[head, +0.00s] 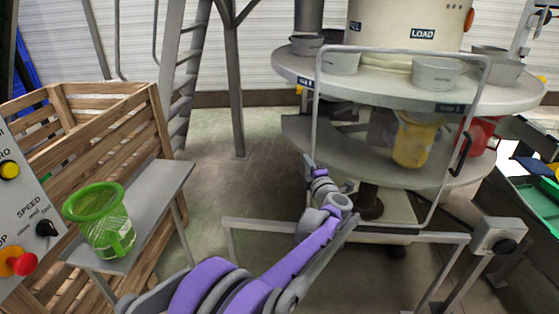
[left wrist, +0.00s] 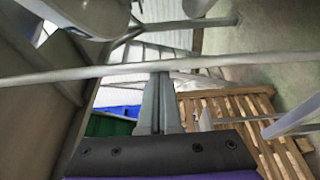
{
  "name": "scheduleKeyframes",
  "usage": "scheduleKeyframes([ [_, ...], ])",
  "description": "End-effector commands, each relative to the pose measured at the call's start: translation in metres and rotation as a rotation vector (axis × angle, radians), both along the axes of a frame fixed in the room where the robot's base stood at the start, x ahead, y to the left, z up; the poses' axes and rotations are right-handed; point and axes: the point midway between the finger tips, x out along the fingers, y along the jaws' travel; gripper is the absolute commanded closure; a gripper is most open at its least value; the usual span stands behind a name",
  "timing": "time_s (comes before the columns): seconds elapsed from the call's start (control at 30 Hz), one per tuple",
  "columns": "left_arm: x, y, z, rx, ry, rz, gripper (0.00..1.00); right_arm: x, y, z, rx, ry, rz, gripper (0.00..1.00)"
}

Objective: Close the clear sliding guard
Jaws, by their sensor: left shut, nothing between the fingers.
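The clear sliding guard (head: 315,110) is a see-through panel in a rounded grey frame, standing in front of the round machine. A black handle (head: 460,154) is on its right side. My left gripper (head: 308,160) is at the lower part of the guard's left upright; the head view does not show clearly whether they touch. In the left wrist view my left gripper (left wrist: 159,80) is shut and empty. A grey bar (left wrist: 90,76), which looks like the guard's frame, crosses right at its fingertips. My right gripper is not in view.
The machine's round upper table (head: 300,72) carries several grey cups. A low rail (head: 262,226) runs in front of it. A yellow cup (head: 412,145) is behind the guard. Floor between is clear.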

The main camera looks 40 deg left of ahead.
Motion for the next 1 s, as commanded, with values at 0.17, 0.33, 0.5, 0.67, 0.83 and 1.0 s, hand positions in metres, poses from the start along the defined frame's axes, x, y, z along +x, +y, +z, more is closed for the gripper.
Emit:
scheduleKeyframes([
  [0.17,0.034,-0.056,0.001,-0.002,-0.001,-0.007,1.00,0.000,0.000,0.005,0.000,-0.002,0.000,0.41],
  [0.33,0.058,-0.095,0.001,-0.001,-0.001,-0.005,1.00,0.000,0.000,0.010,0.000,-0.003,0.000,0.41],
  [0.5,0.075,-0.122,0.001,-0.001,0.000,-0.003,1.00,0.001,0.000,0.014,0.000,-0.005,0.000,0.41],
  [0.67,0.084,-0.136,0.001,-0.001,-0.001,-0.001,1.00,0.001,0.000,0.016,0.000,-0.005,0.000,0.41],
  [0.83,0.088,-0.143,0.000,0.000,0.000,-0.002,1.00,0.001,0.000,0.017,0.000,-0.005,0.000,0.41],
  [1.0,0.089,-0.144,0.000,0.000,0.000,-0.005,1.00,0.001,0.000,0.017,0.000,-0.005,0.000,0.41],
])
